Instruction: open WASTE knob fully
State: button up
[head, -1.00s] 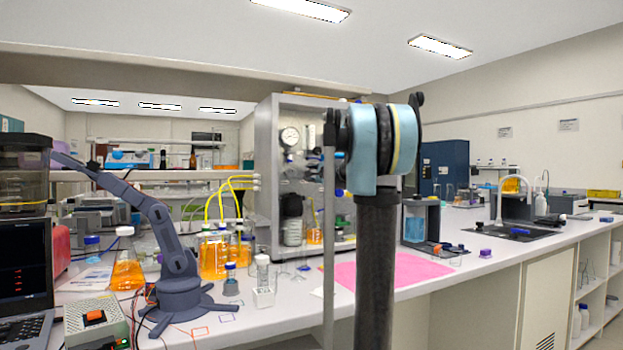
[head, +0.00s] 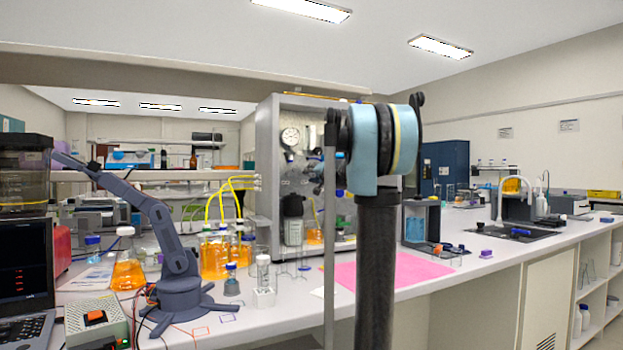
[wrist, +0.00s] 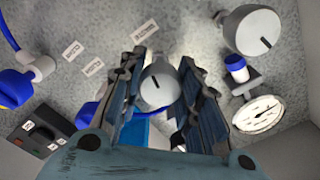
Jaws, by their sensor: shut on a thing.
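In the wrist view a light grey round knob (wrist: 157,88) with a short dark mark on its face sits between the two fingers of my gripper (wrist: 153,98). The gripper is shut on this knob. In the head view the steel rig (head: 262,170) stands behind my arm, which hides the gripped knob and most of the gripper.
A larger grey knob (wrist: 250,30), a blue-capped fitting (wrist: 236,68) and a round gauge (wrist: 257,113) are to the right of my gripper. Blue and yellow tube fittings (wrist: 15,88) are at left. Orange bottles (head: 214,258) and a blue-grey desktop arm (head: 165,235) stand on the bench.

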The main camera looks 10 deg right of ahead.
jog(key=shift+o, duration=0.2)
jog(key=shift+d+n, duration=0.1)
jog(key=shift+n, duration=2)
jog(key=shift+c, duration=0.2)
jog(key=o, duration=1.1)
jog(key=shift+w+f, duration=0.1)
jog(key=v, duration=1.2)
